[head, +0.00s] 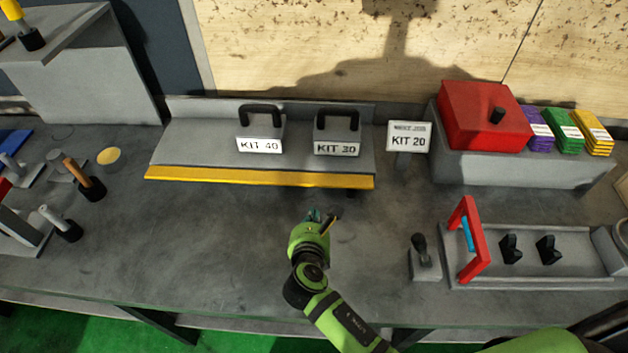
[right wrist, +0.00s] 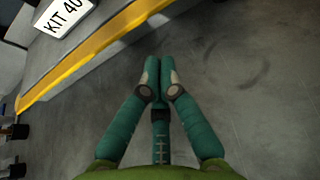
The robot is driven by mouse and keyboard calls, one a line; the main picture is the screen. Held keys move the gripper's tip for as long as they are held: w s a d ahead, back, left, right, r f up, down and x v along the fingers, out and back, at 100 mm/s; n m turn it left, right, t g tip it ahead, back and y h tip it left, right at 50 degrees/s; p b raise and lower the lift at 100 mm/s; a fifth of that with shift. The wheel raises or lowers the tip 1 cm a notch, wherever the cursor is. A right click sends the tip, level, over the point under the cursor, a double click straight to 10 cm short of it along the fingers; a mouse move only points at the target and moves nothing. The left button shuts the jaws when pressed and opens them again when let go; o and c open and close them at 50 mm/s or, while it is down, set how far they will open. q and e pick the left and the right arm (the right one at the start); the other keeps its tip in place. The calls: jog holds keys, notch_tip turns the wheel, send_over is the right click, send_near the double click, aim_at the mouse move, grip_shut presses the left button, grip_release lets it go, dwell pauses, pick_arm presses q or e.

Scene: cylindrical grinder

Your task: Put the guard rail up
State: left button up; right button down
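A long yellow rail (head: 260,178) runs along the front edge of the grey kit shelf (head: 200,140); I take it to be the guard rail. It lies low, below the two kit boxes. It also shows as a yellow strip in the right wrist view (right wrist: 95,45), at the upper left. My right gripper (head: 320,216) is over the bench in front of the rail, towards its right end, and apart from it. In the right wrist view its teal fingers (right wrist: 160,68) are together with nothing visible between them. My left gripper is not in view.
Handled boxes marked KIT 40 (head: 260,138) and KIT 30 (head: 337,138) stand on the shelf. A KIT 20 sign (head: 408,137) stands right of it. A red-framed fixture (head: 470,240) and small lever (head: 424,262) are at right.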

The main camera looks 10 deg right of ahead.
jog(key=x, duration=0.9)
jog(key=shift+w, duration=0.15)
jog(key=shift+w, duration=0.15)
